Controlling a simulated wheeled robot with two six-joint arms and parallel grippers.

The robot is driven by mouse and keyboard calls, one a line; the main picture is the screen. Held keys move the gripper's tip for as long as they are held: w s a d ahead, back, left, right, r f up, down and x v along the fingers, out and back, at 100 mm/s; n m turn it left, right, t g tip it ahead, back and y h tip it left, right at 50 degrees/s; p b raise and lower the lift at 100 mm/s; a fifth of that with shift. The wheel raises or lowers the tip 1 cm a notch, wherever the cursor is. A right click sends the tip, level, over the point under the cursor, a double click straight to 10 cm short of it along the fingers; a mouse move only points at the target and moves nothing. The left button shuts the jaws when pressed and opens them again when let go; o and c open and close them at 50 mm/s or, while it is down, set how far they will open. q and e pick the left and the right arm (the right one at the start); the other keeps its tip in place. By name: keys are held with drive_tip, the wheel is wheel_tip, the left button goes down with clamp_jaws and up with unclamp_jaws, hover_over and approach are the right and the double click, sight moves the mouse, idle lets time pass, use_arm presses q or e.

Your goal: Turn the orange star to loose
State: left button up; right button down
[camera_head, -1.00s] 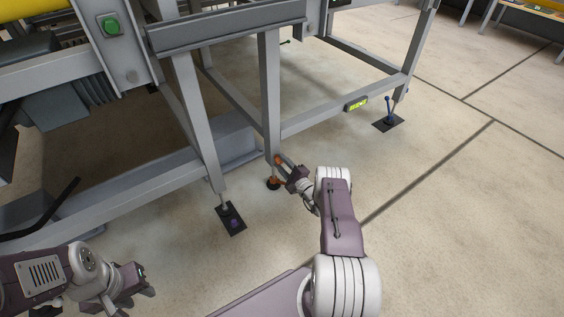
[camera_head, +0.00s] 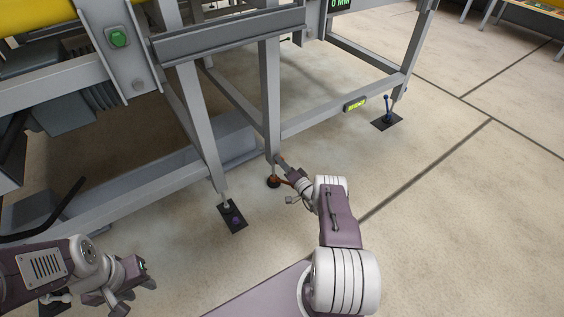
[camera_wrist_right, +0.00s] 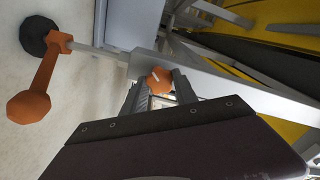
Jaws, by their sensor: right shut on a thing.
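The orange star (camera_head: 273,182) sits low on a foot of the grey frame, above a round black pad. In the right wrist view one of its arms, with a ball end (camera_wrist_right: 28,106), points toward the lower left. My right gripper (camera_head: 284,164) is at the star beside the frame's leg. In the right wrist view it is shut on another orange ball (camera_wrist_right: 158,80) of the star, seen between the fingers. The star is partly hidden by my gripper in the head view. My left gripper (camera_head: 135,296) is open and empty at the lower left, above the floor.
A foot with a purple knob (camera_head: 236,221) on a dark plate stands to the left, and a blue star (camera_head: 387,112) on another plate to the right. Grey legs and beams (camera_head: 270,95) rise close to my right gripper.

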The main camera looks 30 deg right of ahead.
drive_tip(key=n+p, duration=0.1)
drive_tip(key=n, duration=0.5)
drive_tip(key=shift+p, duration=0.35)
drive_tip(key=shift+f+n, duration=0.1)
drive_tip(key=shift+n, duration=0.2)
drive_tip(key=c, duration=1)
unclamp_jaws()
drive_tip(key=shift+o, duration=0.2)
drive_tip(key=s+p, duration=0.5)
drive_tip(key=s, duration=0.4)
drive_tip(key=shift+d, duration=0.35)
